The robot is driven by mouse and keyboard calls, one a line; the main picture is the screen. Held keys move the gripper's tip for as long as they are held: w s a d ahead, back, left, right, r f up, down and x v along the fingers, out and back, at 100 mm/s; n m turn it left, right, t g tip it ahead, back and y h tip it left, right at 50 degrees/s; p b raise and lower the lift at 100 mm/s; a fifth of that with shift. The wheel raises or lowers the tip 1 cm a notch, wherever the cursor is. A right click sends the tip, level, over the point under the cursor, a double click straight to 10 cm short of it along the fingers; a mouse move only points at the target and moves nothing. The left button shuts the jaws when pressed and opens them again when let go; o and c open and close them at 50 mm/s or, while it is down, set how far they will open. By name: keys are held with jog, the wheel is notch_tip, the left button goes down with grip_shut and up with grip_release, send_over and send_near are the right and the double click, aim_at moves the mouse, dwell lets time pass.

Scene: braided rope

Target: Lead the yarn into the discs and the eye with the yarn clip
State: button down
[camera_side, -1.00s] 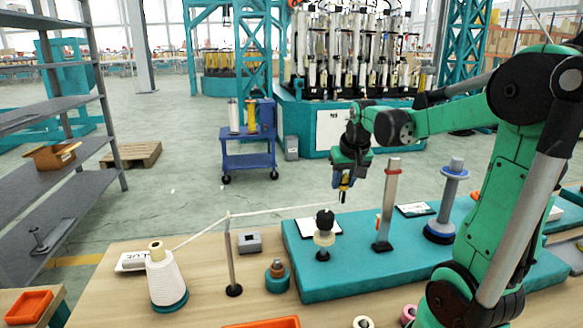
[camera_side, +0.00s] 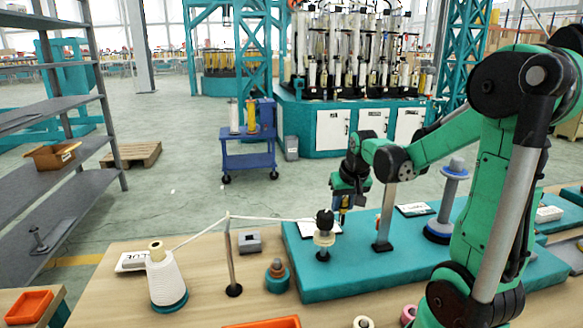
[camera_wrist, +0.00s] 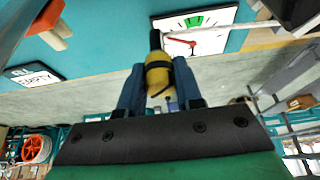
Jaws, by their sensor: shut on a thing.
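My gripper (camera_side: 342,208) is shut on the yellow yarn clip (camera_wrist: 158,76), whose black tip shows ahead of the blue fingers in the wrist view. White yarn (camera_side: 270,217) runs from the white cone (camera_side: 166,280) over the top of a thin guide post (camera_side: 231,258) towards the clip. The disc unit (camera_side: 324,238), pale discs under a black knob, stands on the teal board. My gripper is low behind it and slightly right; the yarn passes near the knob. Whether it lies between the discs cannot be told. I cannot make out the eye for sure.
A grey post (camera_side: 386,215) stands close right of my gripper, and a bobbin on a spindle (camera_side: 446,205) further right. A dial card (camera_wrist: 195,33) lies below the clip. A teal-based peg (camera_side: 277,277) and grey block (camera_side: 249,243) stand on the table.

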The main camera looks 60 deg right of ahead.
jog(key=shift+s+a, duration=1.45)
jog(key=w+d, duration=0.1)
jog(key=w+d+r, duration=0.1)
jog(key=w+d, duration=0.1)
jog(key=shift+a, duration=0.1)
jog(key=w+a+r+n+y, duration=0.1)
jog(key=w+a+r+n, duration=0.2)
jog(key=a, duration=0.8)
jog(key=w+a+r+n+t+y, duration=0.1)
jog(key=w+a+r+n, duration=0.3)
jog(key=a, duration=0.7)
jog(key=shift+w+a+n+y, duration=0.35)
jog(key=shift+w+n+y, duration=0.25)
jog(key=shift+w+n, duration=0.5)
